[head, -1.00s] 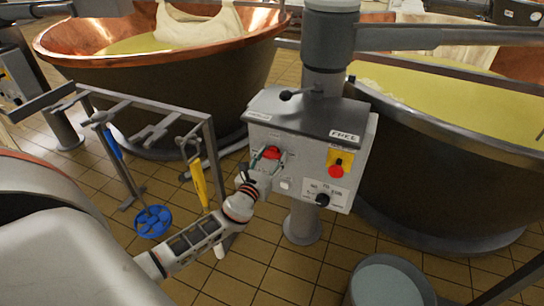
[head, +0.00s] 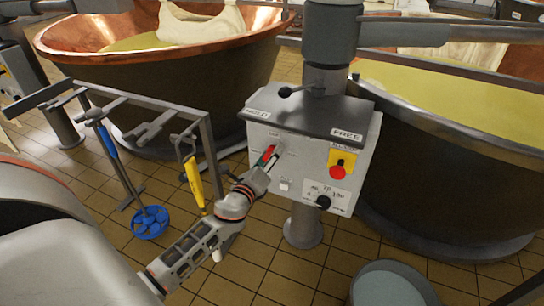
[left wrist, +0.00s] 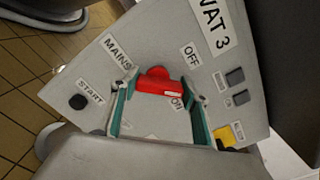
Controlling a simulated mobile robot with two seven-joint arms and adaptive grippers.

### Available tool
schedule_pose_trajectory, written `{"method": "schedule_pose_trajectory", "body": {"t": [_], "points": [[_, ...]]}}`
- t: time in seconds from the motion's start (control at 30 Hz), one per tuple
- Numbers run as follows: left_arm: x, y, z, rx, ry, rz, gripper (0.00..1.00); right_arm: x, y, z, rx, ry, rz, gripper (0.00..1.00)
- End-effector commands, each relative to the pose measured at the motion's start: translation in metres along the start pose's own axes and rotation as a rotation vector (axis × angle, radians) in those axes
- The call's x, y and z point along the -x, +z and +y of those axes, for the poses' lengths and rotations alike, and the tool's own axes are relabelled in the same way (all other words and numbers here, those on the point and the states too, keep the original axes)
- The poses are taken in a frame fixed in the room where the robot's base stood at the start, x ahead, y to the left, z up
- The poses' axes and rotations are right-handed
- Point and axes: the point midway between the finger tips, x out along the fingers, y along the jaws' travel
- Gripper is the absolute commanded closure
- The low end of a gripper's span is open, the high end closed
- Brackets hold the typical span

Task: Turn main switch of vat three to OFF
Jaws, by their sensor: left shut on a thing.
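The grey control box of vat three (head: 310,150) stands on a post in the head view. The left wrist view shows its face with VAT 3, MAINS, OFF, ON and START labels. The red main switch (left wrist: 160,82) sits between the OFF and ON labels; it also shows in the head view (head: 266,154). My left gripper (left wrist: 163,84), with green-lined fingers, is shut on the red switch, one finger at each end. In the head view, my left gripper (head: 270,160) partly hides the switch. Its exact setting is hard to read. My right gripper is not in view.
A red emergency button on a yellow plate (head: 340,163) and a black knob (head: 323,202) are right of the switch. A rack (head: 150,110) with hanging tools stands left of the box. Copper vats (head: 160,75) stand behind, and a bucket (head: 388,285) is in front.

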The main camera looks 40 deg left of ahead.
Motion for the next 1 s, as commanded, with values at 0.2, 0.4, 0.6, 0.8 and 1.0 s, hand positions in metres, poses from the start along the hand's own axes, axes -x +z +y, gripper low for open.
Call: {"method": "schedule_pose_trajectory", "body": {"t": [0.2,0.4,0.6,0.8,1.0], "points": [[0.0001,0.0007,0.0008,0.207,0.001,-0.002,0.76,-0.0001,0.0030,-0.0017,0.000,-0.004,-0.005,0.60],[-0.0002,0.0026,0.0006,0.393,0.000,-0.003,0.76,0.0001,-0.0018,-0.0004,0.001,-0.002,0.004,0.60],[-0.0004,0.0038,0.0005,0.559,-0.001,-0.003,0.76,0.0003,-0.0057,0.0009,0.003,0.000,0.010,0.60],[-0.0005,0.0039,0.0010,0.684,-0.001,-0.002,0.76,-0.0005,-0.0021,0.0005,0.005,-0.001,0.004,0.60],[-0.0004,0.0039,0.0014,0.760,-0.001,-0.002,0.76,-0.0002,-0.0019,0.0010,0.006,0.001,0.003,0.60]]}}
